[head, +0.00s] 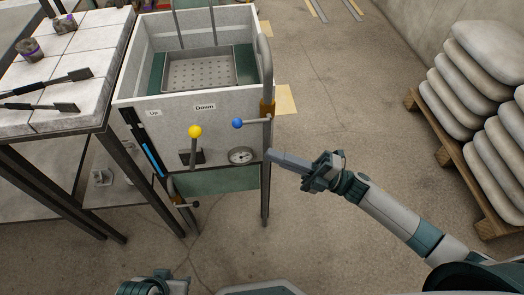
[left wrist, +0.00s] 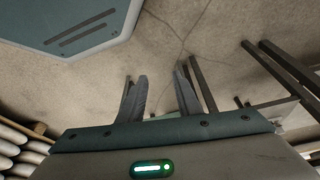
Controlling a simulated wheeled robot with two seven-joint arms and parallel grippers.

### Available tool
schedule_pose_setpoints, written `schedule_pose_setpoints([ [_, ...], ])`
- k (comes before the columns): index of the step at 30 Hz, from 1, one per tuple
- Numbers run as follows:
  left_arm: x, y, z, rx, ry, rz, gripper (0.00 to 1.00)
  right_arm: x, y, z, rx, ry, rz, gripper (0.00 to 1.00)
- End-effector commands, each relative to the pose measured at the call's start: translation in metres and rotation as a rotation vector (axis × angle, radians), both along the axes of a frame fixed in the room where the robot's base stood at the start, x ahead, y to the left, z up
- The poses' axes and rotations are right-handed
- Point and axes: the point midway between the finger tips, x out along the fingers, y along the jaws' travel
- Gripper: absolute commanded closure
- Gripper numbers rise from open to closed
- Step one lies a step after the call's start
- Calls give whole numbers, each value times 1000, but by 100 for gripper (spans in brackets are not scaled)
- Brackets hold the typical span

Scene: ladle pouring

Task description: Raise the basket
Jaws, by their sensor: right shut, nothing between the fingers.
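The perforated metal basket (head: 200,70) sits low inside a white, open-topped tank (head: 180,107), with two thin rods rising from it. The tank's front bears "Up" and "Down" labels, a yellow-knobbed lever (head: 195,132) and a blue-knobbed lever (head: 238,123). My right gripper (head: 272,156) is shut and empty, just below and right of the blue knob, near the tank's right front corner. Contact with the tank or lever cannot be told. My left gripper (left wrist: 161,92) shows its two fingers apart with nothing between them, over the floor. In the head view only part of my left arm shows at the bottom edge.
A round gauge (head: 241,156) and a blue level strip (head: 152,158) are on the tank's front. A tiled table (head: 84,58) with dark tools stands at left. Stacked sacks (head: 470,95) on a pallet stand at right. The floor between is clear.

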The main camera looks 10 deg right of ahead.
Motion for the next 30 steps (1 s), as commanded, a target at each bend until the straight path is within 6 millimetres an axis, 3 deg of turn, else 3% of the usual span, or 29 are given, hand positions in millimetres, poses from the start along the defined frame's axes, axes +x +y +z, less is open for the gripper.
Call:
schedule_pose_setpoints([
  [13, 3, -3, 0, -7, -14, -2, 69, -3, -9, -3, 1, 0, 0, 100],
  [17, 3, -3, 0, -7, -14, -2, 97, -3, -9, -3, 1, 0, 0, 100],
  [18, 3, -3, 0, -7, -14, -2, 100, -3, -9, -3, 1, 0, 0, 100],
  [25, 5, 0, -1, 12, -20, -12, 100, 0, -8, -4, 4, 20, -20, 100],
  [30, 19, 2, 1, 68, -54, -48, 100, 11, -6, -8, 17, 90, -91, 100],
])
